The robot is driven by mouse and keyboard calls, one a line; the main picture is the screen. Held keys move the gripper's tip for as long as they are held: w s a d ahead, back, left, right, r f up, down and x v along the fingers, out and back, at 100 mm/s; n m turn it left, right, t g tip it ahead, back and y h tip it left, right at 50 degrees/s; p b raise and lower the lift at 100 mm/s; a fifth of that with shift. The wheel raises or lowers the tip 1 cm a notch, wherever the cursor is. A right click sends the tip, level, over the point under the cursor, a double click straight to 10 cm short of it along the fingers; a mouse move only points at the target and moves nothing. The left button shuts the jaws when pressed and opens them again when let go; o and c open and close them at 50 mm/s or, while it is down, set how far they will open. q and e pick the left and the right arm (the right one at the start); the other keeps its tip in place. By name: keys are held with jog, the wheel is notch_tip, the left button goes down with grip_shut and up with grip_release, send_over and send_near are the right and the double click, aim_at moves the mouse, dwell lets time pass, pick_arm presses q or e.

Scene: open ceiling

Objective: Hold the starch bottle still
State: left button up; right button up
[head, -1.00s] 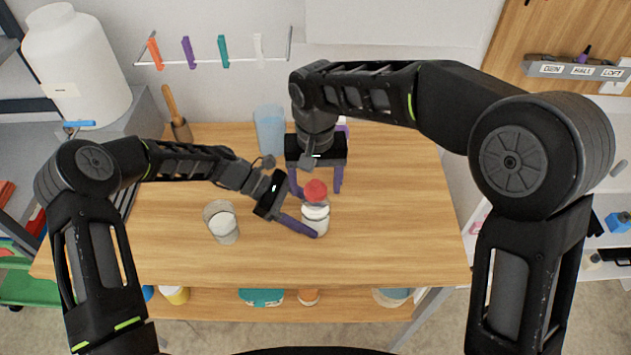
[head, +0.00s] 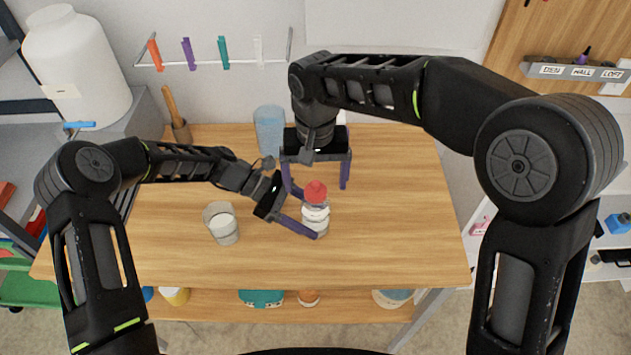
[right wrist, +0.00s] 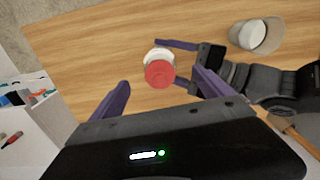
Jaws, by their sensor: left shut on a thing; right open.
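The starch bottle (head: 316,213) is white with a red cap (head: 316,191) and stands on the wooden table. My left gripper (head: 311,215) is shut on the bottle's body from the left, one purple finger on its near side. My right gripper (head: 316,183) is open above and behind the bottle, its purple fingers spread and apart from the cap. In the right wrist view, the red cap (right wrist: 160,74) shows beyond the open right fingers (right wrist: 163,92), with the left gripper (right wrist: 180,64) around the bottle. The bottle's label is hidden.
A clear cup with white contents (head: 222,224) stands left of the bottle. The table's right side (head: 405,210) is clear.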

jog(key=shift+r, duration=2.15)
pick_arm(q)
jog(key=o, duration=1.1)
jog(key=shift+c, duration=0.2)
jog(key=shift+a, duration=0.1)
jog(key=v, duration=1.2)
jog(key=shift+f, duration=0.1)
